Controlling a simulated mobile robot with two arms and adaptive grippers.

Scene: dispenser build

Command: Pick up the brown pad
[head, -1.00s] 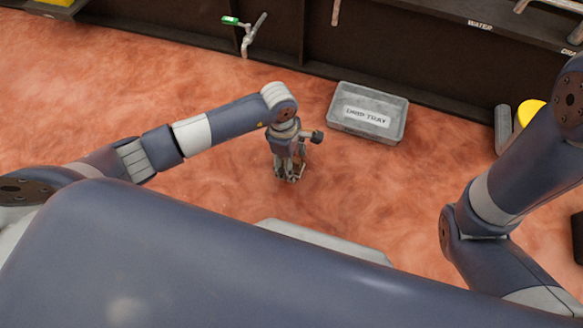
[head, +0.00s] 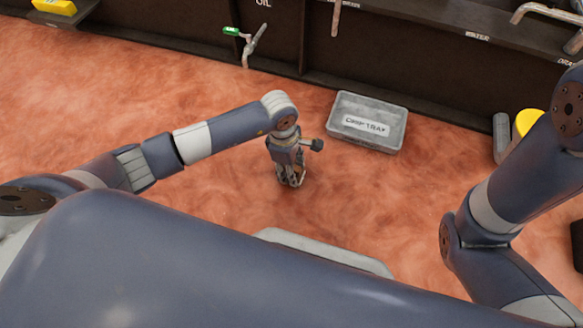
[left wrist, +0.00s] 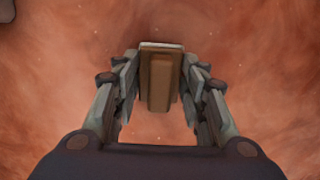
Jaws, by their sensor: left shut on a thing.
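In the left wrist view the brown pad (left wrist: 160,80) is a small block with a raised brown strip and a pale far edge. It sits between the two fingers of my left gripper (left wrist: 160,95), which are shut on it. There the pad is mostly hidden by the fingers. I cannot tell whether it is raised off the surface. My right arm shows at the right of the head view, but its gripper is out of view.
A dark shelf unit (head: 400,60) with taps, including a green-handled tap (head: 250,45), runs along the back. A yellow object (head: 530,120) stands at the right. The surface (head: 90,110) at left is clear.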

